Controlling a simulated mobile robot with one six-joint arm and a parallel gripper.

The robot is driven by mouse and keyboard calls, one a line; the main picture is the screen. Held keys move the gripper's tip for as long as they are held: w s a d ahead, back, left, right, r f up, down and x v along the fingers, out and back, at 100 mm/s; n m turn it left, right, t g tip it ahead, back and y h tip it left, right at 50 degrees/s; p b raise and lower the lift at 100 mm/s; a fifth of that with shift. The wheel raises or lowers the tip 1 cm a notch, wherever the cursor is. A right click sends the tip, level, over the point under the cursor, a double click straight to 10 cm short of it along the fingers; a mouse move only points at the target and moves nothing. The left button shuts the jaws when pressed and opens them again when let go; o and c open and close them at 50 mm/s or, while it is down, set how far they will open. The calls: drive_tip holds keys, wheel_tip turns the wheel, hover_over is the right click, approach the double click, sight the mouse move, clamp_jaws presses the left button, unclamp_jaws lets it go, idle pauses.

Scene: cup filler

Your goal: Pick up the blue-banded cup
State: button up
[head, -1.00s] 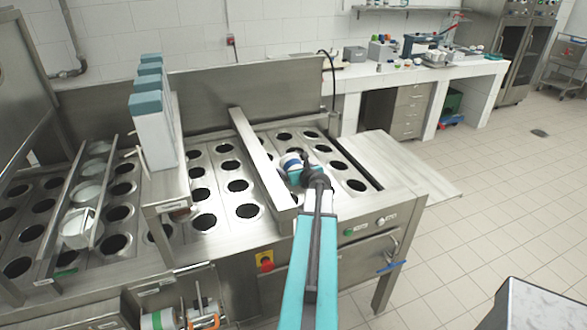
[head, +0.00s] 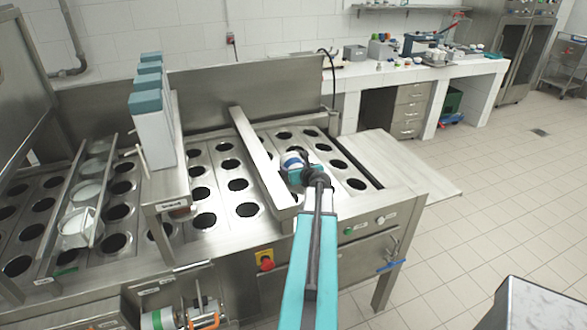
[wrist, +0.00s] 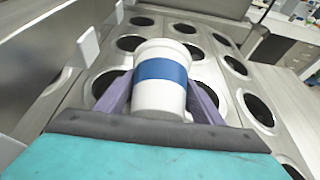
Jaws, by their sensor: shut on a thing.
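The blue-banded cup (wrist: 160,72) is white with a wide blue band. In the wrist view it sits between the two purple fingers of my gripper (wrist: 161,100), which is shut on it. In the head view the cup (head: 292,160) shows just beyond my gripper (head: 299,172), over the right part of the perforated steel top (wrist: 72,112). My arm hides part of the gripper there. I cannot tell whether the cup's base is clear of the hole plate.
A raised steel bar (head: 262,165) runs just left of the cup. Tall white cartons with teal tops (head: 152,118) stand on a shelf further left. White containers (head: 78,225) lie in a rack at far left. A red stop button (head: 266,265) is on the front.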

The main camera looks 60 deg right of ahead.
sight(294, 160)
drive_tip(key=shift+r+b, duration=0.75)
drive_tip(key=shift+r, duration=4.25)
